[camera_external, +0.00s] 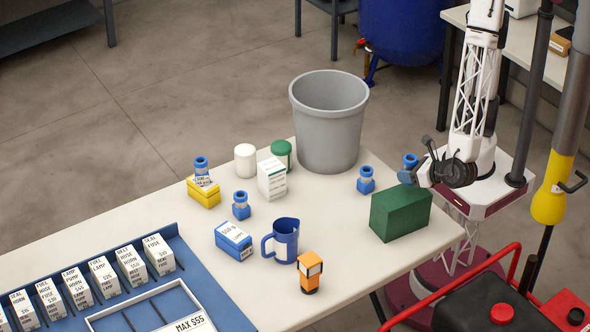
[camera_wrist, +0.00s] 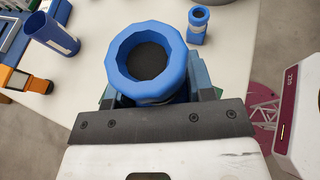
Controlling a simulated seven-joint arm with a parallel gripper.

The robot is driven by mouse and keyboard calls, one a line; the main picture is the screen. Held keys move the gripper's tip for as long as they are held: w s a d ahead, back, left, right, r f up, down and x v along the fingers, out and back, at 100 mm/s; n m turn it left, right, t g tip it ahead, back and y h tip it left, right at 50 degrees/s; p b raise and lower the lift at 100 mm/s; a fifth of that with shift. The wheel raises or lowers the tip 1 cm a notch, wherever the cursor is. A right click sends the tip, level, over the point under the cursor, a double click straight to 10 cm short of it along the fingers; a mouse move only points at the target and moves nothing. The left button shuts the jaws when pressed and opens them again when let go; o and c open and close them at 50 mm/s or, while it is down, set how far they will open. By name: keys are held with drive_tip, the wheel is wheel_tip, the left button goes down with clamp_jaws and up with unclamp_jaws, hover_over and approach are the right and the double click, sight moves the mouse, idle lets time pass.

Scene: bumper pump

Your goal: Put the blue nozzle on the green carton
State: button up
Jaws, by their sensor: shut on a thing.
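My gripper (camera_external: 409,176) is shut on a blue nozzle (camera_external: 409,160), holding it upright over the back part of the green carton (camera_external: 398,216). In the wrist view the held blue nozzle (camera_wrist: 169,88) shows its round rim and dark opening between the fingers (camera_wrist: 150,90). Its lower end is hidden, so I cannot tell whether it touches the carton's top. The carton stands near the table's right edge. Other blue nozzles stand on the table (camera_external: 366,181), (camera_external: 241,207), and one stands on a yellow box (camera_external: 201,166).
A grey bin (camera_external: 328,125) stands behind. A blue mug (camera_external: 285,240), a blue-white box (camera_external: 233,240) and an orange-black item (camera_external: 311,272) are left of the carton. A white carton (camera_external: 272,180) and two jars stand farther back. A blue price tray (camera_external: 190,265) lies front left.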

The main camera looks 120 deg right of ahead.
sight(412, 185)
drive_tip(key=shift+w+a+f, duration=0.1)
drive_tip(key=shift+w+a, duration=0.05)
drive_tip(key=shift+w, duration=0.35)
drive_tip(key=shift+w+a, duration=0.15)
drive_tip(key=shift+w, duration=0.3)
drive_tip(key=shift+f, duration=0.15)
drive_tip(key=shift+f, duration=1.6)
drive_tip(key=shift+f, duration=0.1)
drive_tip(key=o, duration=1.1)
drive_tip(key=shift+c, duration=0.2)
drive_tip(key=v, duration=1.2)
drive_tip(key=shift+r, duration=0.3)
